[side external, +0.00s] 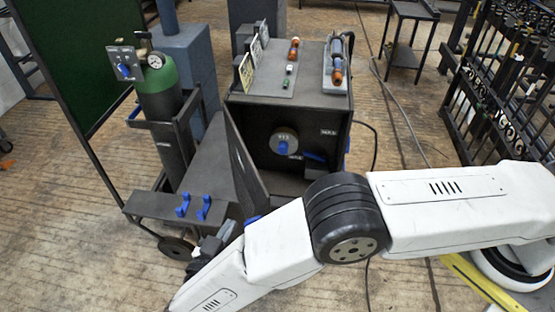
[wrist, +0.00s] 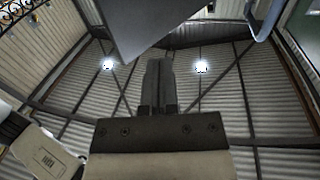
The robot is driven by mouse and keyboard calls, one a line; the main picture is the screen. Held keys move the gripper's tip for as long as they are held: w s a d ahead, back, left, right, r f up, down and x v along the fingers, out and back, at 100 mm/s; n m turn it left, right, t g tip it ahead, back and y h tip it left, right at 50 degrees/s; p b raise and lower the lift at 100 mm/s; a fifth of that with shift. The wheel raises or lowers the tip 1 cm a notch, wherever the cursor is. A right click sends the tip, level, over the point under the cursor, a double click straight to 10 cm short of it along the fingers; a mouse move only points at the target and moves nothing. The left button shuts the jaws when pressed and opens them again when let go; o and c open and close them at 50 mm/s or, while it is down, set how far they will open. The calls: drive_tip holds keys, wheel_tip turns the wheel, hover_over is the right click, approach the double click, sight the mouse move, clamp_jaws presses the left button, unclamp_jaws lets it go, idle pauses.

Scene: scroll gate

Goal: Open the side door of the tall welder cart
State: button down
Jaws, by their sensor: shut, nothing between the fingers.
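The tall welder cart (side external: 290,120) stands in the middle of the side external view. Its side door (side external: 245,165) is a dark panel swung well out from the body, seen nearly edge-on. The compartment behind it is exposed, with a wire spool (side external: 285,141) and blue parts inside. My gripper (wrist: 158,70) is shut and empty in the wrist view. A grey panel (wrist: 145,22), perhaps the door, hangs beyond the fingertips at the top. In the side external view my gripper is low by the cart's front, partly hidden by my arm; contact with the door cannot be told.
A green-topped gas cylinder (side external: 165,110) stands on the cart's left. A cable (side external: 372,150) trails at the right. A black ornate gate (side external: 510,90) stands at far right. Open floor lies at the lower left.

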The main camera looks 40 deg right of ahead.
wheel_tip(320, 180, up, 12)
drive_tip(key=w+d+r+n+t+y, duration=0.4)
drive_tip(key=w+d+n+t+y, duration=0.4)
drive_tip(key=y, duration=0.3)
drive_tip(key=w+d+r+n+t+y, duration=0.55)
drive_tip(key=w+d+n+y, duration=0.25)
drive_tip(key=w+n+y, duration=0.3)
drive_tip(key=s+d+f+n+g+y, duration=0.2)
drive_tip(key=s+d+f+g+y, duration=0.15)
drive_tip(key=s+g, duration=0.35)
drive_tip(key=s+d+f+n+g+y, duration=0.35)
drive_tip(key=s+g, duration=0.25)
drive_tip(key=s, duration=0.2)
drive_tip(key=s+d+f+n+g+y, duration=0.2)
drive_tip(key=s+d+f+g+y, duration=0.15)
drive_tip(key=s+g, duration=0.35)
wheel_tip(320, 180, down, 28)
drive_tip(key=t, duration=0.1)
drive_tip(key=shift+s, duration=0.2)
drive_tip(key=shift+a, duration=0.15)
